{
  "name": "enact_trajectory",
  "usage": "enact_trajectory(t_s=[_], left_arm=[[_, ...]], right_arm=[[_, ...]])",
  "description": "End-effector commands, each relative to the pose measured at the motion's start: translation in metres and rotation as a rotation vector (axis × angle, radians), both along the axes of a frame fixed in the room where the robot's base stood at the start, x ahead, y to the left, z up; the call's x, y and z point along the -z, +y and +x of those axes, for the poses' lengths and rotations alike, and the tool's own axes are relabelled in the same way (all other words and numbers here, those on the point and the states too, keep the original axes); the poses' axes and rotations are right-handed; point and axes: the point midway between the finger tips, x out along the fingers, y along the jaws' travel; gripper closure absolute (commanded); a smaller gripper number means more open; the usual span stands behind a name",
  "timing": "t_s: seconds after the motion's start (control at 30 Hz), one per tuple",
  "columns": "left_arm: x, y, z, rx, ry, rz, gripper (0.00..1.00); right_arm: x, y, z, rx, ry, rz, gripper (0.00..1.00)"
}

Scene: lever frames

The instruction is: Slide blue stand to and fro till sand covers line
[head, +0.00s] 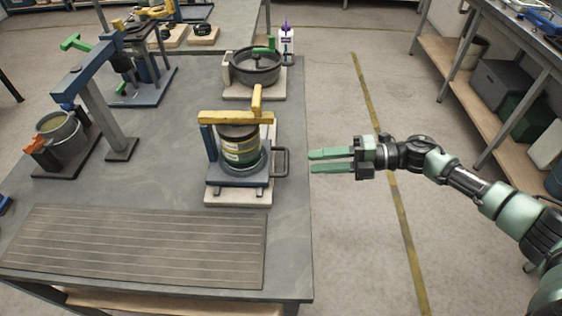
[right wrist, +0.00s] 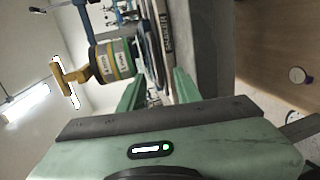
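The blue stand (head: 235,178) sits on a pale base (head: 237,196) near the table's right edge. It holds a banded, labelled jar (head: 240,146) under a yellow clamp bar (head: 236,117). A dark loop handle (head: 284,162) sticks out from the stand's right side. My right gripper (head: 311,161) is open and empty, just right of the handle and pointing at it, with a small gap. In the right wrist view the jar (right wrist: 114,60) appears turned sideways beyond the fingers (right wrist: 158,88). I cannot make out the sand level or a line. My left gripper is not in view.
Behind the stand is a round dark pan (head: 256,70) with a bottle (head: 287,46) near it. A blue lever press (head: 90,85) and a grey pot (head: 62,135) stand at left. A ridged mat (head: 135,245) lies in front. The floor at right is open.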

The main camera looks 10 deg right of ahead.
Motion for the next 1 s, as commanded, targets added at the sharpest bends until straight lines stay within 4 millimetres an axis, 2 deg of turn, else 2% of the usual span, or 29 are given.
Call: enact_trajectory(t_s=[0.17, 0.27, 0.5, 0.7, 1.0], left_arm=[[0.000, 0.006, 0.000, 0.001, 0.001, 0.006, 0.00], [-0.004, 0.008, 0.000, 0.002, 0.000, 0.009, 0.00], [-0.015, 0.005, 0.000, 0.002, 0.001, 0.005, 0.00], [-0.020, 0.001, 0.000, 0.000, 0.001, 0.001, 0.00], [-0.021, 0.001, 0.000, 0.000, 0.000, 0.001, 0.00]], right_arm=[[-0.004, 0.001, -0.006, -0.035, -0.015, -0.017, 0.67], [-0.004, 0.009, -0.005, -0.039, -0.016, -0.018, 0.67], [0.003, 0.047, 0.003, -0.038, -0.014, -0.016, 0.67], [0.010, 0.069, 0.007, -0.037, -0.015, -0.018, 0.67], [0.013, 0.074, 0.009, -0.035, -0.015, -0.020, 0.67]])
